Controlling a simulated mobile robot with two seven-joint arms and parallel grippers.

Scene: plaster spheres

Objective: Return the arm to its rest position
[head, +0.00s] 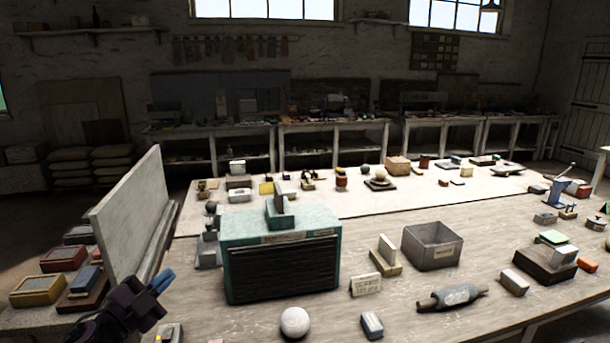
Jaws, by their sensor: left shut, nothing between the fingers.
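My left gripper (163,279), dark with blue fingertips, is at the lower left in the head view. It is shut and empty, beside the upright pale board and left of the green cabinet. A white plaster sphere (295,321) rests on the table near its front edge, to the right of the gripper and apart from it. My right gripper is not in view.
The green cabinet (280,268) with dark slats stands on the table (400,304). The pale board (128,205) rises behind my gripper. A grey open box (432,246), a small sign (366,285) and a grey roller (452,297) stand to the right.

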